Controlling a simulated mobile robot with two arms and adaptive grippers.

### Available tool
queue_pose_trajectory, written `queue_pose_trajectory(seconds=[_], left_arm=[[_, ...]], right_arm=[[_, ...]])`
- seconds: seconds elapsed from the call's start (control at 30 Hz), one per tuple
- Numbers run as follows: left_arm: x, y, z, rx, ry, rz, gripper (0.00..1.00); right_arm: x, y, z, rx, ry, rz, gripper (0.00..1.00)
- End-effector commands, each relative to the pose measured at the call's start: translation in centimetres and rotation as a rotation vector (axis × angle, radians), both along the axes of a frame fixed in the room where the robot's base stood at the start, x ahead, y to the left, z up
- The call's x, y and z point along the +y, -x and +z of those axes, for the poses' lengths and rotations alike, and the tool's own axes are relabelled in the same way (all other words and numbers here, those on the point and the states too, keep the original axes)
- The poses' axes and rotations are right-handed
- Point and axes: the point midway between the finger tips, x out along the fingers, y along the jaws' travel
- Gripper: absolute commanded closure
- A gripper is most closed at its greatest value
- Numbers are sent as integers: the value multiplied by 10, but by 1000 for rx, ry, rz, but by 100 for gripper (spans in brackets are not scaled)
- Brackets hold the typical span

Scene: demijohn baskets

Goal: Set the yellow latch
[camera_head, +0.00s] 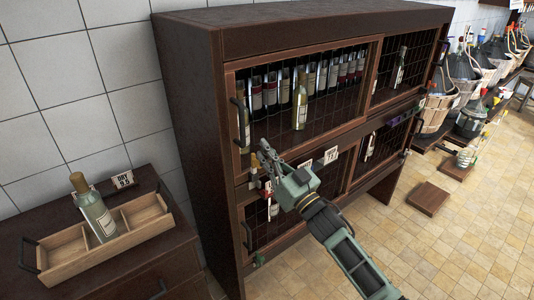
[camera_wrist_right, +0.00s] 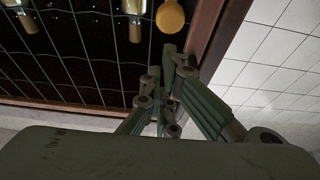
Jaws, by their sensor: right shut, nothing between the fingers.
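The yellow latch (camera_wrist_right: 170,16) shows in the right wrist view as a round yellow piece beside the wooden door frame, just beyond my fingertips. In the head view a small yellow piece (camera_head: 254,162) shows at the cabinet's left front edge, between the upper and lower doors, partly crowded by my gripper. My right gripper (camera_head: 267,155) is shut and empty, its fingertips close to this spot. In the right wrist view the right gripper (camera_wrist_right: 172,62) points at the frame below the latch; I cannot tell whether it touches. My left gripper is out of view.
The dark cabinet (camera_head: 185,110) has mesh doors with bottles inside. A green latch (camera_head: 259,260) sits lower left, a purple one (camera_head: 395,120) further right. A wooden tray (camera_head: 70,268) with a bottle (camera_head: 93,210) stands on the left chest.

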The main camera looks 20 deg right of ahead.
Motion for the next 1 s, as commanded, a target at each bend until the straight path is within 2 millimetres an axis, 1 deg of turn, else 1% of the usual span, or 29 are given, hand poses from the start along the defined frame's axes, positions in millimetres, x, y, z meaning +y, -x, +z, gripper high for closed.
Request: queue_pose_trajectory(seconds=[0.13, 0.53, 0.63, 0.8, 1.0], left_arm=[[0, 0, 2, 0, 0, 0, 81], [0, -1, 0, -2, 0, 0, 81], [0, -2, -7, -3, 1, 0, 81], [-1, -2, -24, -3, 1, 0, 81], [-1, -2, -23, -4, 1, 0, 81]], right_arm=[[0, 0, -9, -1, 0, 0, 100], [0, 1, -13, -1, 1, 1, 100], [0, 0, -23, 0, 1, 0, 100], [0, 0, -46, 1, 1, 0, 100], [0, 0, -48, 4, 2, -1, 100]])
